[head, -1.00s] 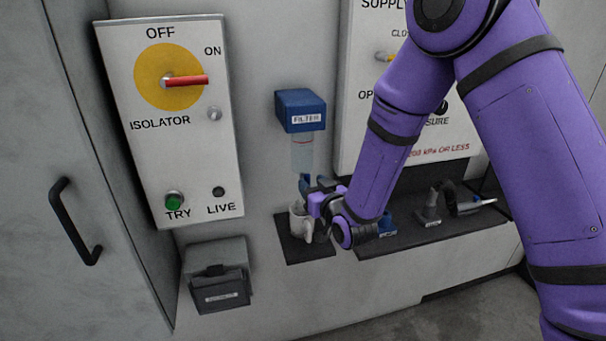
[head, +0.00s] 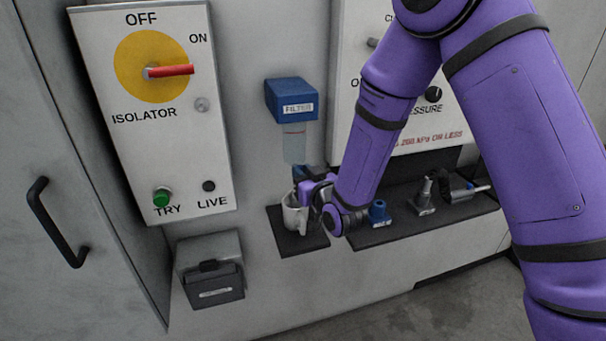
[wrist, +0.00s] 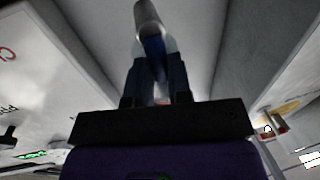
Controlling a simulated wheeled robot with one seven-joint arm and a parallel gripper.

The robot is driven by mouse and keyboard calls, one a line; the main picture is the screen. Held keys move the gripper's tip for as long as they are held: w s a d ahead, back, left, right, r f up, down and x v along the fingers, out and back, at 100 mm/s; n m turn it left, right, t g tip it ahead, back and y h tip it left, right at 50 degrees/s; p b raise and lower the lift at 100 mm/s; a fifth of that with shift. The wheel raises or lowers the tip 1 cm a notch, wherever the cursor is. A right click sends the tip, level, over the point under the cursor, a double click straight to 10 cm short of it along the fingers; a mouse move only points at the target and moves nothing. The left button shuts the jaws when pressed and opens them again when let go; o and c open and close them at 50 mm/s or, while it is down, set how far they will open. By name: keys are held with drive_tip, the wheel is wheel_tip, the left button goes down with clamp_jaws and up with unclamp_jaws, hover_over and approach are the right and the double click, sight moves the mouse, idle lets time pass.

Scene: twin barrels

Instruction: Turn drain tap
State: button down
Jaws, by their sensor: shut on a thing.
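The filter (head: 293,100) has a blue head with a white label and a clear bowl (head: 294,142) below it, on the wall panel. My gripper (head: 303,184) is just under the bowl, above a pale cup (head: 292,214). It is shut on the blue drain tap, which my gripper mostly hides in the head view. In the wrist view, my gripper's dark fingers (wrist: 157,75) point up the picture, with a blue part (wrist: 154,45) between their tips and a pale rounded shape beyond it. The tap's exact angle cannot be told.
The isolator panel (head: 220,160) is at left, its red handle (head: 170,71) pointing right. A dark box (head: 212,272) sits below it. The cup stands on a dark shelf (head: 310,240); a blue fitting (head: 378,212) and a grey tool (head: 425,195) stand further right.

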drive_tip(key=shift+a, duration=0.15)
drive_tip(key=shift+s+a+f+n+g+h, duration=0.2)
drive_tip(key=shift+a+f+n+h, duration=0.45)
drive_tip(key=shift+n, duration=1.95)
drive_tip(key=shift+s+a+f+n+g+h, duration=0.1)
drive_tip(key=shift+s+a+f+n+h, duration=0.35)
drive_tip(key=shift+n, duration=2.15)
drive_tip(key=shift+a+f+n+g+h, duration=0.1)
drive_tip(key=shift+a+f+n+h, duration=0.65)
drive_tip(key=shift+n, duration=1.85)
drive_tip(key=c, duration=1.1)
unclamp_jaws()
drive_tip(key=shift+o, duration=0.2)
drive_tip(key=shift+r, duration=0.1)
